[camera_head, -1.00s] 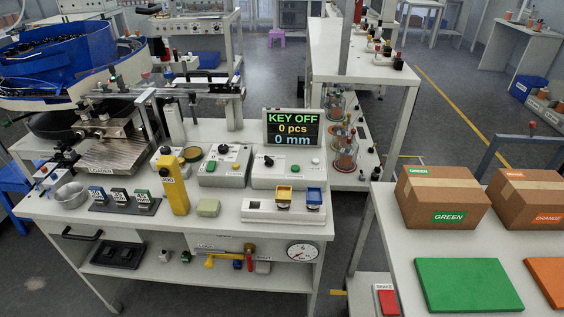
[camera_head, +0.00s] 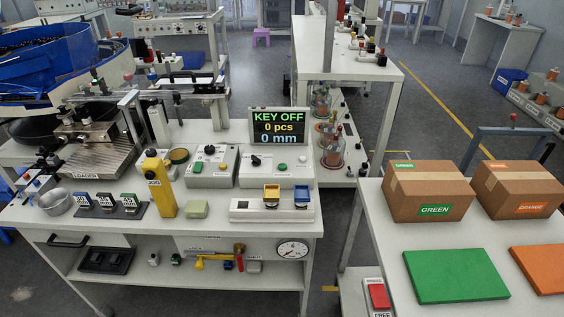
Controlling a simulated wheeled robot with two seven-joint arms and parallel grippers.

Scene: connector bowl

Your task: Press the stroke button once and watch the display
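The display (camera_head: 279,127) stands at the back of the white workbench and reads "KEY OFF", "0 pcs" and "0 mm". In front of it is a white control box (camera_head: 262,176) with a black knob (camera_head: 256,160) and a green button (camera_head: 283,166). To its left a grey control box (camera_head: 213,178) carries a black knob and another green button (camera_head: 197,168). A yellow pendant (camera_head: 158,190) marked JOG stands further left. I cannot read which button is the stroke button. Neither of my grippers is in view.
A white unit with yellow and blue blocks (camera_head: 272,193) sits near the bench's front edge. A second table with cardboard boxes (camera_head: 428,190) stands right, beyond a floor gap.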

